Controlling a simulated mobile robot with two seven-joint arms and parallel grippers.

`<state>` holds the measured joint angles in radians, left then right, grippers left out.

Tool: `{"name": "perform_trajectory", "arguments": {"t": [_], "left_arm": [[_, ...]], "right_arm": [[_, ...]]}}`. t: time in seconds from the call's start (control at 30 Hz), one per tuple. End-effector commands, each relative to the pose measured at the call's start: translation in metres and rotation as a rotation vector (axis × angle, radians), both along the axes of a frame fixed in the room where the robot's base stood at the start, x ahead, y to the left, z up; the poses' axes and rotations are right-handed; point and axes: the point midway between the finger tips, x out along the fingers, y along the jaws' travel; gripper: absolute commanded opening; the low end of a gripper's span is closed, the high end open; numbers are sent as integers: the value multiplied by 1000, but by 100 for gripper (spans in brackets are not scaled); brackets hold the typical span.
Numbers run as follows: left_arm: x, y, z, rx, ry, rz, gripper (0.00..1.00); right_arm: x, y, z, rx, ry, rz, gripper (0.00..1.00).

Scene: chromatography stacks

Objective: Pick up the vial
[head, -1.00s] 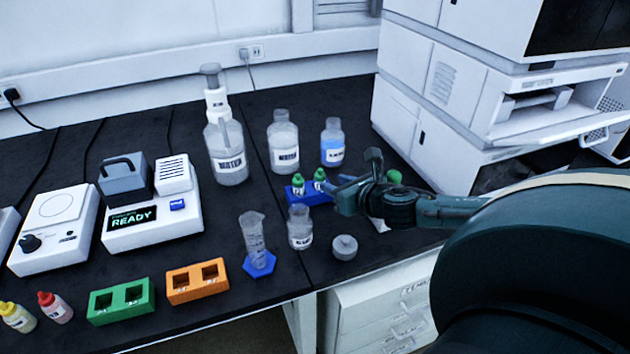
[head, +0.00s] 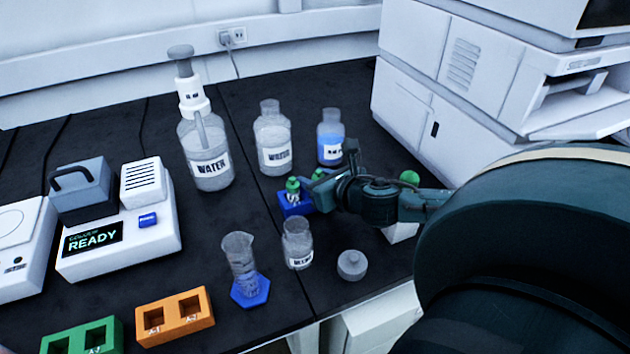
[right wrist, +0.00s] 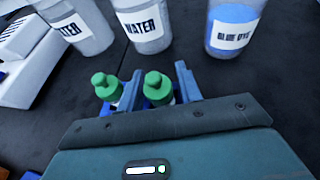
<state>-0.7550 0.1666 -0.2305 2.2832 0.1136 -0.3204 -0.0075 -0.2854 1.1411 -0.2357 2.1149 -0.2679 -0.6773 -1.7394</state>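Two green-capped vials stand in a small blue rack (head: 297,205) in the head view. The left vial (head: 293,188) shows clearly; the other vial (head: 318,174) is partly hidden by my right gripper (head: 328,187). In the right wrist view, the fingers of my right gripper (right wrist: 158,84) stand on either side of the right vial (right wrist: 157,87), apparently open with small gaps. The left vial (right wrist: 106,88) is just outside the left finger. The vials' lower parts are hidden by the gripper body. My left gripper is not in view.
Water bottles (head: 272,140) and a blue dye bottle (head: 330,138) stand behind the rack. A glass jar (head: 297,243), a grey lid (head: 352,265) and a graduated cylinder (head: 240,262) are in front. A large white instrument (head: 440,110) stands at right. Another green cap (head: 409,177) shows behind my arm.

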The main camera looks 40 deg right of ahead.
Motion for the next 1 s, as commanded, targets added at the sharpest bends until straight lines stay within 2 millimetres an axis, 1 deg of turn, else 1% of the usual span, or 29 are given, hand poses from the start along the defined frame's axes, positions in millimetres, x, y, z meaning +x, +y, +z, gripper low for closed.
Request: {"name": "perform_trajectory", "arguments": {"t": [0.03,0.13,0.37,0.47,0.77,1.0], "left_arm": [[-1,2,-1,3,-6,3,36],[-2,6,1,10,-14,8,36],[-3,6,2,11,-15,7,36],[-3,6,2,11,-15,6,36],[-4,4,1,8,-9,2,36],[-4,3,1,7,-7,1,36]], "right_arm": [[-1,2,-3,1,0,1,35],[-2,3,-3,1,0,0,35],[-2,3,-2,0,0,-1,35],[-2,3,-2,0,0,-1,28],[-2,3,-2,0,0,-1,4],[-1,3,-1,0,-1,-1,3]]}}
